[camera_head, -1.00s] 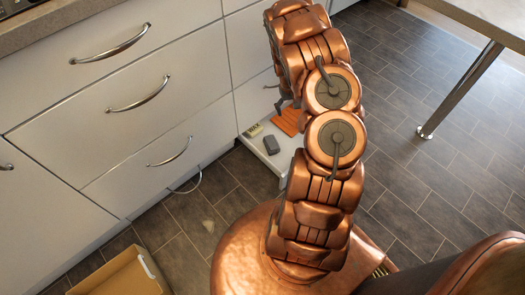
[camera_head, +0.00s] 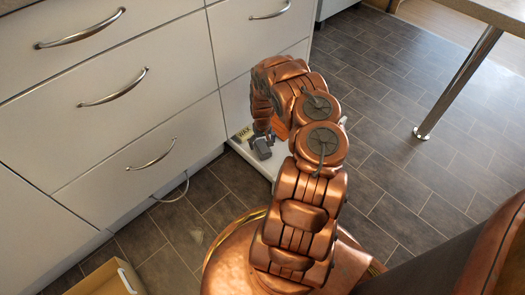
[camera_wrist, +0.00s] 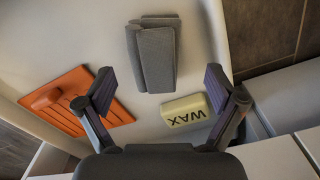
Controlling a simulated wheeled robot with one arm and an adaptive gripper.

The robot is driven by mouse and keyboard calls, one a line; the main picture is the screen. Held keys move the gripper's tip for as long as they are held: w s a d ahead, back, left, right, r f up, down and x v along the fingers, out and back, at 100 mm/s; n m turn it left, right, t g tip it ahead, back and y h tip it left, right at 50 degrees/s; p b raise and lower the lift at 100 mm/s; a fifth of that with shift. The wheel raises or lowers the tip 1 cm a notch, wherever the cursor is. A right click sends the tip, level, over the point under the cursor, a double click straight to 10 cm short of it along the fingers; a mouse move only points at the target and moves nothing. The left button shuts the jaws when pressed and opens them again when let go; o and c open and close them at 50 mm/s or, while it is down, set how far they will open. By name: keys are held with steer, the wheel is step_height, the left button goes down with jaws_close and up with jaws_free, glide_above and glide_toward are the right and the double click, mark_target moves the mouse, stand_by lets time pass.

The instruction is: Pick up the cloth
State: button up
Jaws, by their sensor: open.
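The cloth (camera_wrist: 152,58) looks like a dark grey folded bundle with stacked layers, lying on a white surface. It sits at the top middle of the wrist view, beyond my fingertips and between their lines. My gripper (camera_wrist: 159,92) is open and empty, one finger to each side, with a clear gap to the cloth. In the head view the cloth (camera_head: 262,149) shows as a small grey shape just below the end of my arm; my fingers are hard to make out there.
Closed drawer fronts (camera_head: 110,90) stand left. A cardboard box (camera_head: 98,281) is on the floor.

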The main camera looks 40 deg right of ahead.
mark_target(263, 146)
steer(key=f+b, duration=0.2)
steer(key=d+f+b, duration=0.1)
steer(key=f, duration=0.1)
steer(key=shift+w+f, duration=0.1)
steer(key=shift+w, duration=0.15)
steer(key=shift+f+b, duration=0.3)
steer(key=shift+f, duration=0.2)
steer(key=shift+r, duration=0.1)
steer(key=c, duration=1.3)
steer(key=shift+r+p, duration=2.65)
steer(key=shift+r, duration=2.35)
steer(key=shift+c, duration=0.2)
